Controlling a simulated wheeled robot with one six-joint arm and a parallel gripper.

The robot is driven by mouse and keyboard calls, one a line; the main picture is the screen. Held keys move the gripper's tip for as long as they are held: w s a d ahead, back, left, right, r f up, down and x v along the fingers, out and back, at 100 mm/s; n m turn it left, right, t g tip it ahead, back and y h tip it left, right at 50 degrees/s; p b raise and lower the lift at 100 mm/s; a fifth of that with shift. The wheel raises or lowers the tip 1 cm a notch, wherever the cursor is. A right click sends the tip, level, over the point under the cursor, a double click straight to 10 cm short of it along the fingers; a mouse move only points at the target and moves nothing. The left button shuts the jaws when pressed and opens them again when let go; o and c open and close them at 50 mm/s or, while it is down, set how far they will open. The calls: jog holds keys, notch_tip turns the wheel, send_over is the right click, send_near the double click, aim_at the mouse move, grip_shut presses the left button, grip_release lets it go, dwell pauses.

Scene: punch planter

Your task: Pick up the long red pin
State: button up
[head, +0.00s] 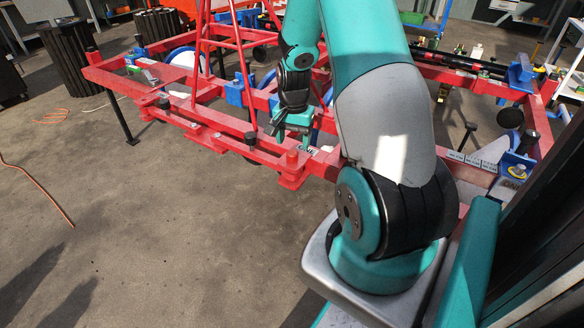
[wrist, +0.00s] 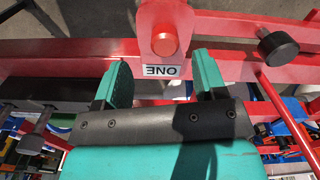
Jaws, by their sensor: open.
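A red pin (wrist: 165,42) with a round top shows end-on in the wrist view, set in a red bracket (wrist: 150,18) on the red frame; its length is hidden. In the head view, a red pin (head: 292,158) stands upright on the front rail, just below my gripper. My gripper (wrist: 161,72) is open and empty. Its two teal fingers point toward the rail. The pin lies beyond the fingertips, roughly in line with the gap between them, and does not appear to touch them.
A white label reading ONE (wrist: 161,71) sits beside the pin on the rail. A black knob (wrist: 278,47) stands to the right in the wrist view. Slanted red bars (head: 240,55) rise near my arm. The floor (head: 150,240) in front of the frame is mostly clear.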

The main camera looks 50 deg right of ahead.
aim_at(292, 152)
jog(key=f, duration=0.2)
jog(key=f+b, duration=0.1)
jog(key=f, duration=0.3)
jog(key=shift+w+d, duration=0.1)
jog(key=shift+w, duration=0.15)
jog(key=shift+r, duration=0.1)
jog(key=c, duration=1)
jog(key=shift+c, duration=0.5)
jog(key=shift+r, duration=0.15)
